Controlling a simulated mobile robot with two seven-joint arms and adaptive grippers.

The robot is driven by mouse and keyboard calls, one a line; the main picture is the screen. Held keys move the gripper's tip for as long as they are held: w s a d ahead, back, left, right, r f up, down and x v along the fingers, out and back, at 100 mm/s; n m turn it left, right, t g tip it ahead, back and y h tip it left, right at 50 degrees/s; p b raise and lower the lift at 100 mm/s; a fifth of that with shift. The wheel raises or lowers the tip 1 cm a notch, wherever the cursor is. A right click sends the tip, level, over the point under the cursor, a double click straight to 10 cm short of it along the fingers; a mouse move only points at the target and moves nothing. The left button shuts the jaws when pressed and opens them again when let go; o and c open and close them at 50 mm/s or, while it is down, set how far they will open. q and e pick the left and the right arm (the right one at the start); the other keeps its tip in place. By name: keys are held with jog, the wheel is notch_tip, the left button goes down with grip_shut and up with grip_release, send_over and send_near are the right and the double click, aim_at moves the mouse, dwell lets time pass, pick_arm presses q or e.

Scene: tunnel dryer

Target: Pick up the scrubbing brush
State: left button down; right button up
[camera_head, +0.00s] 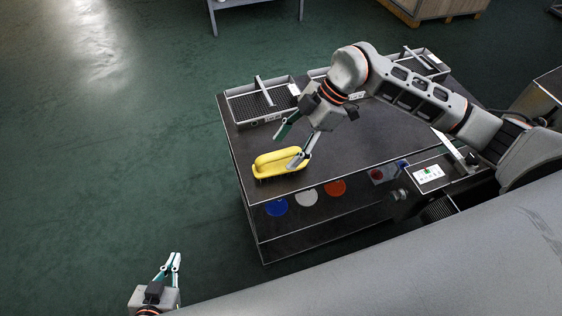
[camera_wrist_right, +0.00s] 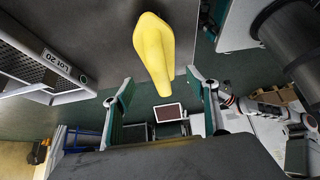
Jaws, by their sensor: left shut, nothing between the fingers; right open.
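The yellow scrubbing brush (camera_head: 279,163) lies on the dark table top (camera_head: 345,149) near its front left corner. It also shows in the right wrist view (camera_wrist_right: 154,50), above the gap between the fingers. My right gripper (camera_head: 293,145) is open over the table, with one finger overlapping the brush's right end in the head view. Whether that finger touches the brush I cannot tell. My left gripper (camera_head: 175,257) is shut and empty, low at the left, away from the table.
A wire tray (camera_head: 231,107) stands at the table's back left, and another tray (camera_head: 437,67) stands further right. A lower shelf holds a blue disc (camera_head: 276,207), a white disc (camera_head: 306,197) and a red disc (camera_head: 335,188). The table top around the brush is clear.

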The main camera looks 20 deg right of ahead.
aim_at(273, 165)
jog(key=shift+f, duration=0.35)
jog(key=shift+a+x, duration=0.25)
jog(key=shift+x, duration=3.25)
jog(key=shift+r, duration=0.2)
jog(key=c, duration=1.3)
